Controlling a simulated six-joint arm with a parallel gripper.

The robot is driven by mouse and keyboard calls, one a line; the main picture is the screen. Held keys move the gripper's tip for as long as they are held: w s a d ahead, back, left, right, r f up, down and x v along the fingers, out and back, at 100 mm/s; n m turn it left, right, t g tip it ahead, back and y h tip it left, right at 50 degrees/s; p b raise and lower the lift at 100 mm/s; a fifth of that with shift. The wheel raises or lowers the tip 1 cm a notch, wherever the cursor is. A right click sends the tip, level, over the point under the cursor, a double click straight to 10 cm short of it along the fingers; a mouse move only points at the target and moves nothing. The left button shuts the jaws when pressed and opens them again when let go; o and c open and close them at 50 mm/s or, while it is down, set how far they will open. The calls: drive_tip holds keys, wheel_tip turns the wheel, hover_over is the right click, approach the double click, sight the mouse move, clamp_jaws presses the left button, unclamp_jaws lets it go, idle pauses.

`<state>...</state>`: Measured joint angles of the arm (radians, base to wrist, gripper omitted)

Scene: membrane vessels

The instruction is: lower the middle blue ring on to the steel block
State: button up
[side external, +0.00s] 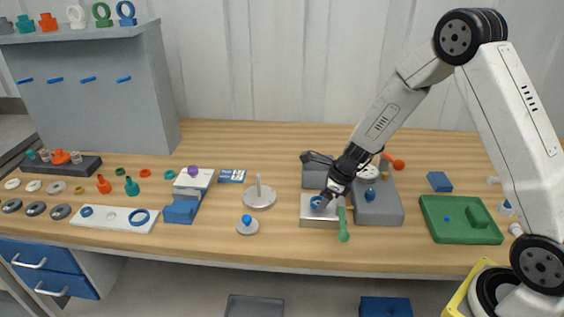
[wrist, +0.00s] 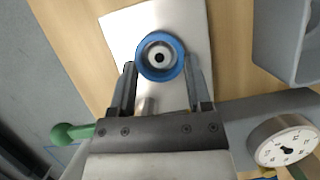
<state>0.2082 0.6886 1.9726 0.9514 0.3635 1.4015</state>
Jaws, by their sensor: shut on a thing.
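The blue ring (side external: 316,202) is held at my gripper (side external: 324,194), over the steel block (side external: 325,222). In the wrist view the blue ring (wrist: 160,38) is between the two fingers of my gripper (wrist: 160,70), which is shut on it. A grey round part with a dark centre shows inside the ring. The bright top of the steel block (wrist: 125,28) lies behind the ring. I cannot tell whether the ring touches the block. A smaller blue ring (side external: 86,212) and a larger blue ring (side external: 139,217) lie on the white plate (side external: 112,218) at the left.
A green-handled tool (side external: 344,226) lies against the block's right side. A grey block with a dial gauge (side external: 369,173) stands close on the right, and a grey box (side external: 316,176) behind. A green tray (side external: 460,235) is farther right.

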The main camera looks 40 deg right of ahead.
drive_tip(key=o, duration=1.2)
drive_tip(key=shift+o, duration=0.2)
drive_tip(key=shift+r, duration=0.1)
drive_tip(key=v, duration=0.7)
drive_tip(key=shift+r, duration=0.25)
drive_tip(key=shift+s+d, duration=0.1)
drive_tip(key=shift+s, duration=0.1)
drive_tip(key=s+a+r+n+h, duration=0.1)
drive_tip(key=s+a+n, duration=0.2)
drive_tip(key=s+n, duration=0.4)
drive_tip(key=s+a+r+n+g+h, duration=0.1)
drive_tip(key=s+n, duration=0.6)
drive_tip(key=n, duration=1.4)
drive_tip(key=shift+s+a+r+n+h, duration=0.3)
drive_tip(key=shift+a+r, duration=0.15)
drive_tip(key=shift+a, duration=0.55)
